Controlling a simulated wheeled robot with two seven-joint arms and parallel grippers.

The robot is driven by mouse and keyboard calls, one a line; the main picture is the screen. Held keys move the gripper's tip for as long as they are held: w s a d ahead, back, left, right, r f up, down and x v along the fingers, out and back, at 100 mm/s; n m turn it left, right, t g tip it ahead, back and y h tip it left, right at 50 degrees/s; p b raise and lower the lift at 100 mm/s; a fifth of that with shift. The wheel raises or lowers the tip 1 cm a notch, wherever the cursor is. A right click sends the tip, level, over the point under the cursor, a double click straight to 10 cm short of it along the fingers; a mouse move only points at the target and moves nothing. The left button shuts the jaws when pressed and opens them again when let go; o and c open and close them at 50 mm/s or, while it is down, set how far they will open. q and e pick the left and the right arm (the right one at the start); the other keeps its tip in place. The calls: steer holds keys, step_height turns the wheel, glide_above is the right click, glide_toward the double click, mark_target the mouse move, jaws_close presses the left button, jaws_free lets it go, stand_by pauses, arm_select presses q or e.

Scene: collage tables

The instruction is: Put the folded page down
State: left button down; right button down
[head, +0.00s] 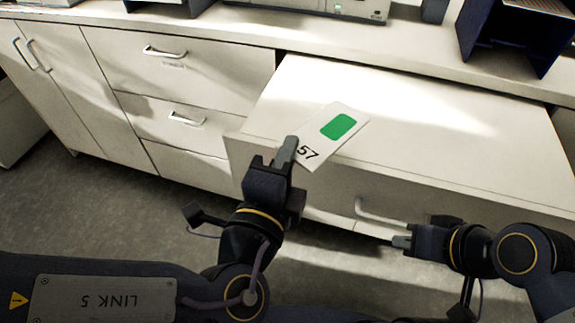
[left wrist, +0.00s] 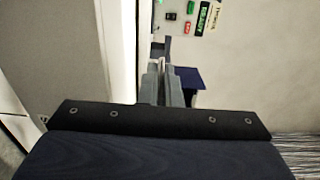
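The folded page (head: 322,148) is a white card with a green rounded rectangle and the number 57. In the head view it slants over the front edge of the pulled-out white drawer unit. My left gripper (head: 289,146) is at the page's left edge, with its fingers together and appearing to pinch that edge. In the left wrist view the fingers (left wrist: 163,84) are close together; the page's face does not show there. My right gripper (head: 399,241) is by the drawer handle, apart from the page, with its fingers looking together and empty.
The white top (head: 430,120) under and right of the page is broad and bare. A metal handle (head: 378,213) sticks out of its front. A dark blue open holder (head: 515,35) and a pale device (head: 345,8) stand behind on the counter.

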arm_select(q)
steer(key=w+f+b, duration=0.1)
steer(key=w+f, duration=0.2)
steer(key=f, duration=0.4)
steer(key=shift+w+f+b, duration=0.3)
steer(key=shift+w+f, duration=0.05)
steer(key=shift+w, duration=0.05)
steer(key=shift+a, duration=0.1)
steer(key=shift+f+b, duration=0.25)
steer(key=shift+b, duration=0.05)
steer(key=c, duration=1.6)
jaws_free()
steer(key=shift+r, duration=0.1)
